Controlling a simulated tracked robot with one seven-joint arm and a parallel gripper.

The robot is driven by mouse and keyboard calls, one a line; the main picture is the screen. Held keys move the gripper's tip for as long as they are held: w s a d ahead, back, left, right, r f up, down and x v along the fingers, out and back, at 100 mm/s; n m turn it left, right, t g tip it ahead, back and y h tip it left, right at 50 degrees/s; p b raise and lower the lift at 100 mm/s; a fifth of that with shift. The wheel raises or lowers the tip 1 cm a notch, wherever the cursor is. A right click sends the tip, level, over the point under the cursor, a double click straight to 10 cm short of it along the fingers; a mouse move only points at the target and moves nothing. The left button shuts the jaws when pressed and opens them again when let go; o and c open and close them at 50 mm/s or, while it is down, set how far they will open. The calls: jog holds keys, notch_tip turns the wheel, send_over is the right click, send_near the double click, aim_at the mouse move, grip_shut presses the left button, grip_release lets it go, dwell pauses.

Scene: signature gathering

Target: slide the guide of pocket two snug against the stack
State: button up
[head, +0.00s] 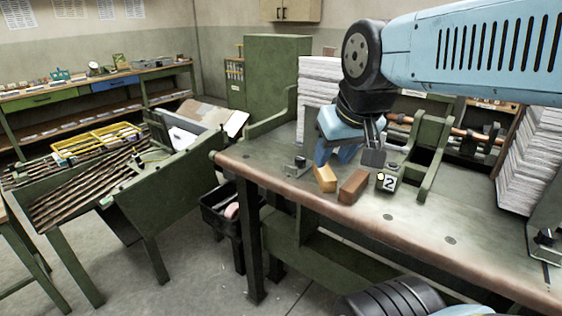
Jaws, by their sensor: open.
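My gripper (350,156) is open, pointing down just left of the plate and above the bench. It hides part of the pocket, so contact with the guide cannot be seen.
An orange block (325,178) and a brown block (353,187) lie in front of my gripper. A small metal clamp (298,167) sits left of them. Another tall paper stack (532,150) stands at the right. The bench top (420,232) is clear along its front.

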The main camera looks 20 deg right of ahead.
jog(key=w+d+r+n+g, duration=0.1)
jog(key=w, duration=0.3)
jog(key=n+g, duration=0.5)
jog(key=n, duration=0.1)
send_over(291, 165)
notch_tip(291, 165, down, 5)
notch_tip(291, 165, down, 14)
jog(key=shift+s+a, duration=0.1)
grip_shut()
